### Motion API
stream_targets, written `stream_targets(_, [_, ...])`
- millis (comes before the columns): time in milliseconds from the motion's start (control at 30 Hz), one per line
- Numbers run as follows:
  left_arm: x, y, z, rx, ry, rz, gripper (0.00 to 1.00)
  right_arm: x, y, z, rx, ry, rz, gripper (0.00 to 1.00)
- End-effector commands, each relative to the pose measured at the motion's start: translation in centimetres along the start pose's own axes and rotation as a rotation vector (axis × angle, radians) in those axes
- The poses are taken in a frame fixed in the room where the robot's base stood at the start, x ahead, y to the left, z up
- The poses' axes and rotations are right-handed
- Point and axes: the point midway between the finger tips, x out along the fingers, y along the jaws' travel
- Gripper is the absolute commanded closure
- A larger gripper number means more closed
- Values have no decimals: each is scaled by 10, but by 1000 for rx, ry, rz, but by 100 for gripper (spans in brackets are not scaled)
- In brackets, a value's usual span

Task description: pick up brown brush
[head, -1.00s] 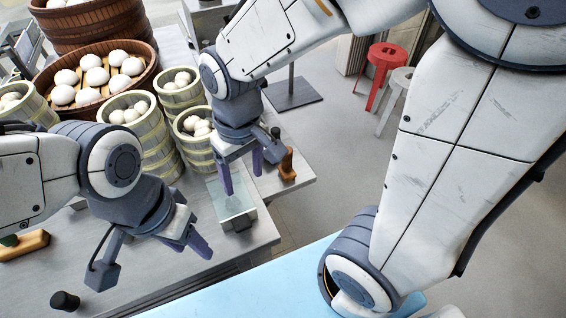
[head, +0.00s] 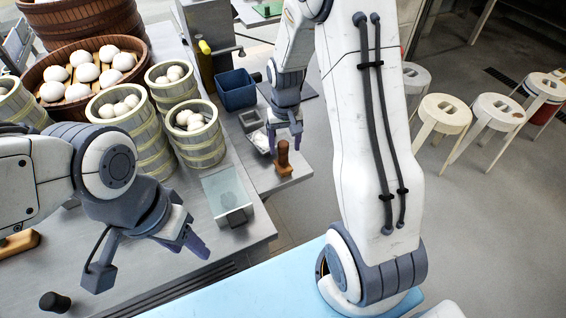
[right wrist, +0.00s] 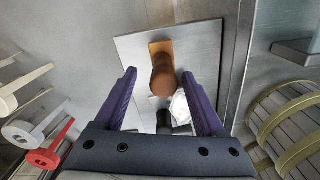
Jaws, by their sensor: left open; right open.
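The brown brush (head: 283,158) stands near the corner of the grey metal table, its handle pointing up. In the right wrist view the brown brush (right wrist: 162,76) shows between the two purple fingers, beyond the fingertips. My right gripper (head: 285,143) is open and empty, just behind and above the brush in the head view; its fingers also frame the right wrist view (right wrist: 159,73). I cannot tell whether they touch the brush. My left gripper (head: 150,263) is open and empty above the near table.
Bamboo steamers of white buns (head: 195,140) stand left of the brush. A clear tray (head: 228,195) is nearer, and a blue bin (head: 236,90) and small grey container (head: 251,121) are behind. A dark knob (head: 55,302) is at lower left. Stools (head: 445,113) stand on the floor at right.

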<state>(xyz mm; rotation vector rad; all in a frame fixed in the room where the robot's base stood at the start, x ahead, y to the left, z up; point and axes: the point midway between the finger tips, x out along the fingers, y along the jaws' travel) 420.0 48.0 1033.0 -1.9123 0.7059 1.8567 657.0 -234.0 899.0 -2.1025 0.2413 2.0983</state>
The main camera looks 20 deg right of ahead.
Motion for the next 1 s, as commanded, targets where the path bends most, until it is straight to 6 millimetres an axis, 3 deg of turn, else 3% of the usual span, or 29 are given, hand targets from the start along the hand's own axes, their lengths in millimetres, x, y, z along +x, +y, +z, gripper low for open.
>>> stream_targets(233, [-6,0,0,0,0,0,50,37,-4,0,-1,-6,1,28])
stream_targets(567, [-6,0,0,0,0,0,50,44,-4,-1,0,-2,0,28])
stream_targets(700, [-6,0,0,0,0,0,50,44,-4,-1,0,-2,0,82])
stream_targets(767, [-6,0,0,0,0,0,50,44,-4,-1,0,-2,0,100])
stream_targets(1000, [-6,0,0,0,0,0,50,43,-4,-1,0,-1,0,100])
